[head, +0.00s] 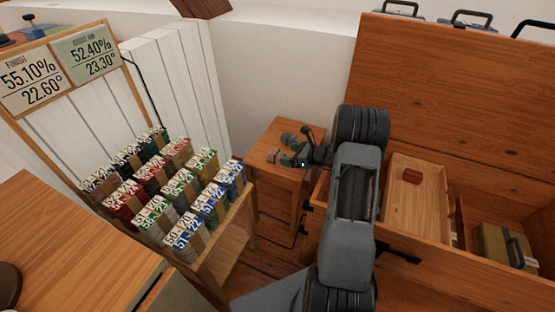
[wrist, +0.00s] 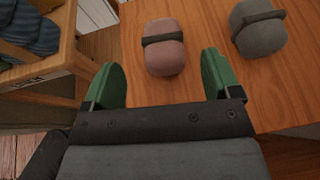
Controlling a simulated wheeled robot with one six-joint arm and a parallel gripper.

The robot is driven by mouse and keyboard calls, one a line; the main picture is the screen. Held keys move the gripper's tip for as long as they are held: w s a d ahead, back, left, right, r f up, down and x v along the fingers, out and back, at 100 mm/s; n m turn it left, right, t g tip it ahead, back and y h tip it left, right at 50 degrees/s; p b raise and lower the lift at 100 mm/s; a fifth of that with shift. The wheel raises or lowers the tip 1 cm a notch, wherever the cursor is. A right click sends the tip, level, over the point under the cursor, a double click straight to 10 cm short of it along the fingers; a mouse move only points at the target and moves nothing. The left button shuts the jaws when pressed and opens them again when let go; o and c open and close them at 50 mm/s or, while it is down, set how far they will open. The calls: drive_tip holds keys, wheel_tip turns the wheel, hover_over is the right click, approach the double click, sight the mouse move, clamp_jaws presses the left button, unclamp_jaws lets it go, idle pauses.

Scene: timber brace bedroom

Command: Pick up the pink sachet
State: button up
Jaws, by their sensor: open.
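The pink sachet (wrist: 165,60) is a small rounded pillow shape with a dark band around its middle. It lies on a small wooden side table, and in the head view it is a small pinkish shape (head: 274,156) partly beside my gripper. My gripper (wrist: 164,82) is open, with green fingertips on either side of the near part of the sachet in the wrist view. I cannot tell the height of the fingers above the table.
A grey-green sachet (wrist: 258,28) with a dark band lies right of the pink one on the side table (head: 272,133). A rack of coloured skeins (head: 245,205) stands left. A wooden chest (head: 440,240) with an inner tray (head: 425,190) stands right.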

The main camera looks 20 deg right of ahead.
sight(279, 153)
drive_tip(key=shift+b+x, duration=1.1)
drive_tip(key=shift+x, duration=2.2)
drive_tip(key=shift+d, duration=0.1)
drive_tip(key=shift+c, duration=0.4)
drive_tip(key=c, duration=0.9)
